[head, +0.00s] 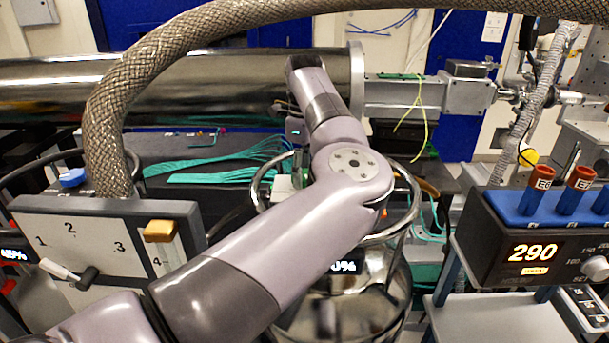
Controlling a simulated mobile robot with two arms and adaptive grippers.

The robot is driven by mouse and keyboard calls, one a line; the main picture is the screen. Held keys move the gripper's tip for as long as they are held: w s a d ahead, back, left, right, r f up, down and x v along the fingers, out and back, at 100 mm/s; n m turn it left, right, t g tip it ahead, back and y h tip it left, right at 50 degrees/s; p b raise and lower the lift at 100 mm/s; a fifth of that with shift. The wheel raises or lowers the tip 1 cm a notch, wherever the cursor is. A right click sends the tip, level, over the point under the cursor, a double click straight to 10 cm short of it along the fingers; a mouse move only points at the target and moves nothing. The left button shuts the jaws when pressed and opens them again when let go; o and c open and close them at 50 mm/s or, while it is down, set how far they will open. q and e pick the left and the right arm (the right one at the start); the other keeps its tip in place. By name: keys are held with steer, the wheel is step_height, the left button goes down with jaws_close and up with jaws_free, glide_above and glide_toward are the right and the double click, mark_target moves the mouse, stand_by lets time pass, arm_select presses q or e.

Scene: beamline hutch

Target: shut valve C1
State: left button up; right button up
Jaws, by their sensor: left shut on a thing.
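A shiny metal dewar (385,290) with a ring handle (408,195) stands at the centre, largely covered by my left arm. No C1 label is readable, and I cannot make out the valve itself. My left gripper (294,130) is just left of my forearm, above the back left of the ring handle. Only part of it shows. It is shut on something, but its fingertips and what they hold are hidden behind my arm. My right gripper is not in view.
A braided hose (150,65) arches over the scene from a panel (85,235) numbered 1 to 4. A controller (540,255) reading 290 holds red-capped vials at right. A steel beam pipe (200,85) crosses behind. Teal cables (215,165) lie on the dark bench.

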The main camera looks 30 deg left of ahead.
arm_select(q)
steer(key=m+b, duration=0.1)
steer(key=m, duration=0.2)
steer(key=shift+m, duration=0.3)
steer(key=m+b, duration=0.1)
steer(key=m, duration=0.3)
steer(key=shift+m+b, duration=0.3)
steer(key=shift+b, duration=0.05)
steer(key=m+b, duration=0.1)
steer(key=m, duration=0.3)
steer(key=shift+r+m+b, duration=0.1)
steer(key=shift+m+b, duration=0.45)
steer(key=shift+m, duration=1.55)
steer(key=o, duration=0.8)
steer(key=shift+w, duration=0.1)
steer(key=shift+c, duration=0.2)
steer(key=o, duration=0.4)
